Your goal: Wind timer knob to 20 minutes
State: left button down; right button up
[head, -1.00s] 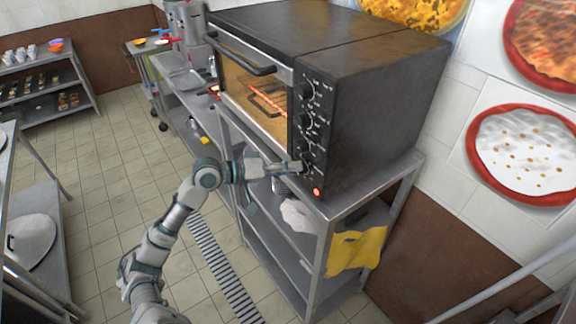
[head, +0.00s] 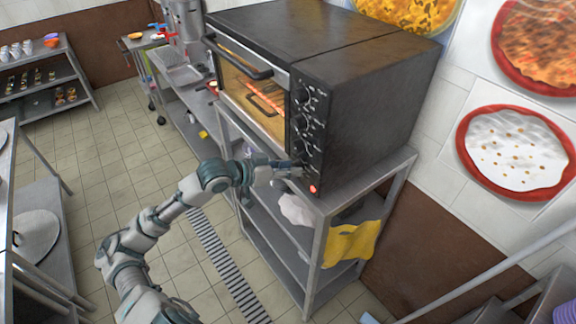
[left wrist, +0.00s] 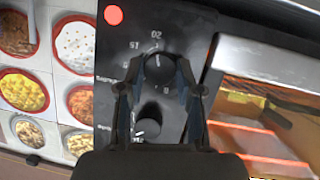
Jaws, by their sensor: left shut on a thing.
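The black oven (head: 350,110) stands on a metal rack, with a column of dark knobs on its front panel. My left gripper (head: 300,170) is at the lowest knob, just above the red lamp (head: 312,189). In the left wrist view the gripper (left wrist: 160,72) is shut around the timer knob (left wrist: 160,68), a finger on each side. Printed numbers, among them 20 and 15, show on the dial around it. I cannot read the exact setting. Another knob (left wrist: 150,122) lies partly hidden between the gripper's links. The red lamp also shows in the left wrist view (left wrist: 113,15). My right gripper is not in view.
The oven door (head: 255,95) with its handle is beside the panel, and glowing bars show inside. A white cloth (head: 296,210) and a yellow cloth (head: 352,242) hang at the rack below. The tiled floor left of the rack is open around a drain grate (head: 222,262).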

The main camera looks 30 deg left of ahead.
pick_arm(q)
jog(key=shift+f, duration=0.4)
jog(key=c, duration=1.1)
grip_release()
jog(key=o, duration=0.3)
jog(key=shift+o, duration=0.2)
jog(key=shift+w+a+r, duration=0.1)
jog(key=shift+w, duration=0.05)
jog(key=shift+r, duration=0.1)
jog(key=v, duration=1.2)
